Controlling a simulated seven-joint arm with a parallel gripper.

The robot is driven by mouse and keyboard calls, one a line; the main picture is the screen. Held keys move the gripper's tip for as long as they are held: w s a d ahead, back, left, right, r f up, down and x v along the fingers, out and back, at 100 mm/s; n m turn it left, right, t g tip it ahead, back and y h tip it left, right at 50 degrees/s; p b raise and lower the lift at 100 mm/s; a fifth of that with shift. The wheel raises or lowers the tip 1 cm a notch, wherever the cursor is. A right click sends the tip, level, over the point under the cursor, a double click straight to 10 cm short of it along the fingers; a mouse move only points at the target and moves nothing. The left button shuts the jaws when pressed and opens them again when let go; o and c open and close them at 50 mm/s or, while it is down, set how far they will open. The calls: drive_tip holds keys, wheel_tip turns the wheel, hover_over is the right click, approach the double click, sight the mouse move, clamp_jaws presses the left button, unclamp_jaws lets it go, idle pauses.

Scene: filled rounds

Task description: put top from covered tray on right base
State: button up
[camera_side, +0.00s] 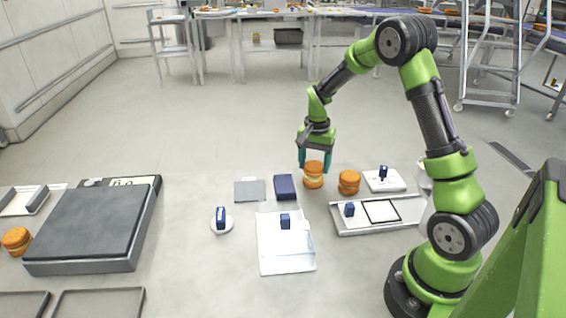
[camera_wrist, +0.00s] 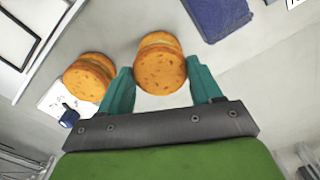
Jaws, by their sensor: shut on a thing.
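My gripper (camera_side: 315,166) points down with its two teal fingers on either side of an orange round (camera_side: 313,181). In the wrist view that round (camera_wrist: 161,72) sits between the fingertips, and the gripper is shut on its upper part. A pale filling band shows between its orange top and bottom. Whether the top is apart from the piece below cannot be told. A second orange filled round (camera_side: 349,182) stands just right of it, and shows to its left in the wrist view (camera_wrist: 88,78). A large grey tray with a dark flat cover (camera_side: 95,222) lies at the left; its inside is hidden.
Another orange round (camera_side: 16,241) stands left of the covered tray. A dark blue block (camera_side: 285,187) lies left of my gripper. A white tray (camera_side: 405,226), a white board (camera_side: 285,258) and a small white dish (camera_side: 222,229) lie in front.

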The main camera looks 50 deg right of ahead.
drive_tip(key=shift+f, duration=0.8)
idle(1.0)
drive_tip(key=o, duration=0.8)
drive_tip(key=shift+o, duration=0.6)
drive_tip(key=shift+r, duration=0.15)
drive_tip(key=shift+r, duration=3.4)
